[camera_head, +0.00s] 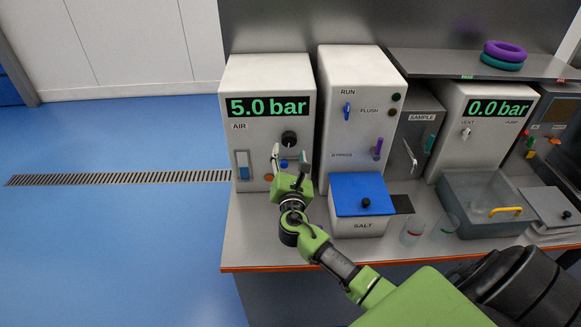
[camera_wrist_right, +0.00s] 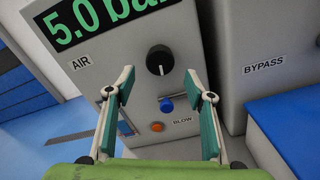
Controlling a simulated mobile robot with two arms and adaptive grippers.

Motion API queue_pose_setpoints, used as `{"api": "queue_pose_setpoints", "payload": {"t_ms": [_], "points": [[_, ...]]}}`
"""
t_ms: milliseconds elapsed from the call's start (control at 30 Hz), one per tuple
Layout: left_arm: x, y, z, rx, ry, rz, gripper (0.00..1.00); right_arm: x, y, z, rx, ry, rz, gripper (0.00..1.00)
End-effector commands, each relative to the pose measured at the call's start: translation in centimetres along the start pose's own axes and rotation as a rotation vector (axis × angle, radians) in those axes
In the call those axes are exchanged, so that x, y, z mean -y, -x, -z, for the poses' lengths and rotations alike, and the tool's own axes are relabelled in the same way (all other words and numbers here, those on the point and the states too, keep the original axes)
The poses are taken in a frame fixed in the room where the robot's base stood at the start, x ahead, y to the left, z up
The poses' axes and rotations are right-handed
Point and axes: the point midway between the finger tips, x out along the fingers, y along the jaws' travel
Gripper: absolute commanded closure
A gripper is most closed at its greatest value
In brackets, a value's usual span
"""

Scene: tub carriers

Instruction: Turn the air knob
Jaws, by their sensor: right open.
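The air knob (camera_head: 289,138) is a round black knob on the front of the white AIR box (camera_head: 248,80), whose display reads 5.0 bar. In the right wrist view the knob (camera_wrist_right: 160,60) sits above and beyond my fingertips, with a pale pointer mark near its lower part. My right gripper (camera_head: 289,160) is in front of the box, just below the knob. In the right wrist view my right gripper (camera_wrist_right: 163,85) is open, with nothing between its teal pads, and is apart from the knob. My left gripper is not in view.
Below the knob are a blue knob (camera_wrist_right: 166,104) and an orange button (camera_wrist_right: 157,127) labelled BLOW. A white RUN/BYPASS box (camera_head: 350,75) stands close on the right.

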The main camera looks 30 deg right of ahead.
Motion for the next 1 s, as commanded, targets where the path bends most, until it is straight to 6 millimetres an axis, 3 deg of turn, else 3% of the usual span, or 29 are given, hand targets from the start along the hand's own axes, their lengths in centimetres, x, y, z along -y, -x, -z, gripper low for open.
{"api": "queue_pose_setpoints", "payload": {"t_ms": [100, 333, 1000], "points": [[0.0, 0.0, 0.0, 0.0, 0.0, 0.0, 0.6, 0.0, 2.7, 0.1, -0.002, -0.002, 0.0, 0.51], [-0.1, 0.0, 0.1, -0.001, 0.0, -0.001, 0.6, 0.0, 5.7, -0.1, 0.001, 0.0, 0.001, 0.51], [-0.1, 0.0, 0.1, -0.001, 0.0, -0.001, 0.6, 0.1, 6.4, -0.1, 0.0, -0.009, 0.004, 0.51]]}}
